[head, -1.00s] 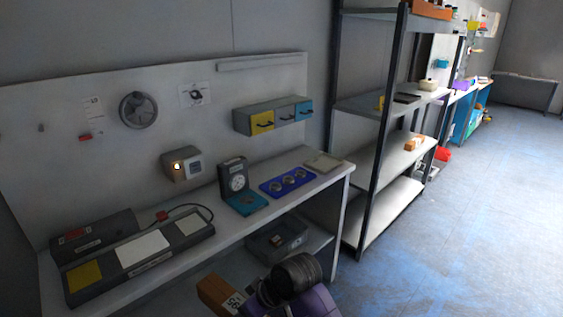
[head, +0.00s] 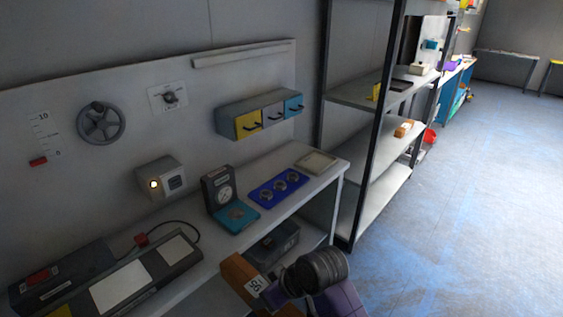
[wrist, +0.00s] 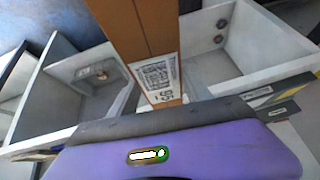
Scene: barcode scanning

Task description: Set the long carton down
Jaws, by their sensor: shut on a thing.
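The long carton (head: 238,272) is orange-brown with a white printed label at its near end. My gripper (head: 279,284) is shut on it at the labelled end, at the bottom of the head view. The carton is held off any surface and appears in front of the bench's front edge. In the wrist view the carton (wrist: 128,28) runs upward from the purple gripper body (wrist: 180,150), with its coded label facing the camera. The fingertips are mostly hidden there.
A grey bin (head: 273,244) sits below. A shelf rack (head: 360,170) with a small orange-brown box (head: 403,129) stands right. Open floor (head: 470,190) lies beyond.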

